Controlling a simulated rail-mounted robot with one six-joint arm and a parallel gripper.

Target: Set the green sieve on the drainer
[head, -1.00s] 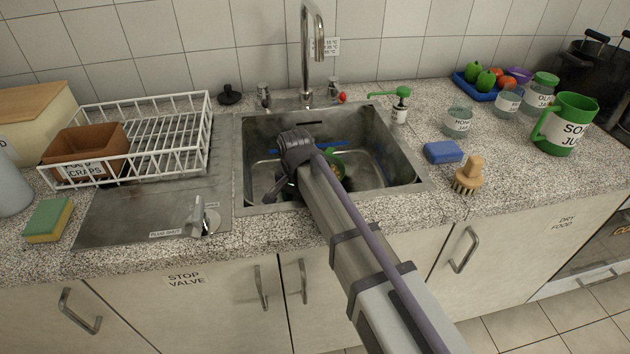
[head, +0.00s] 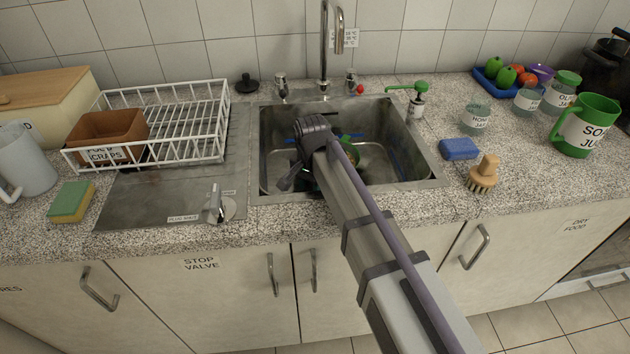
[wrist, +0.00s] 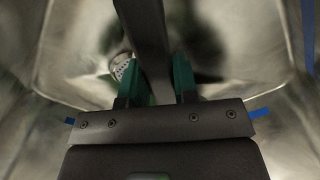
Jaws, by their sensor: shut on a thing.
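The white wire drainer (head: 187,128) stands left of the sink in the head view. Its right part is empty, and its left part holds a brown tub. My gripper (wrist: 156,75) is low inside the sink, its teal fingers closed on a dark grey bar (wrist: 146,28) running away from the wrist camera. In the head view my arm hides the fingers. A green rounded thing (head: 352,158) shows partly behind my arm in the sink; it may be the green sieve. I cannot tell whether the bar is its handle.
The sink (head: 431,177) has raised walls around my gripper. Blue strips (head: 350,137) show in it. The tap (head: 325,50) rises behind. A green and yellow sponge (head: 72,202) lies front left; a blue sponge (head: 459,149) and brush (head: 483,174) lie right.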

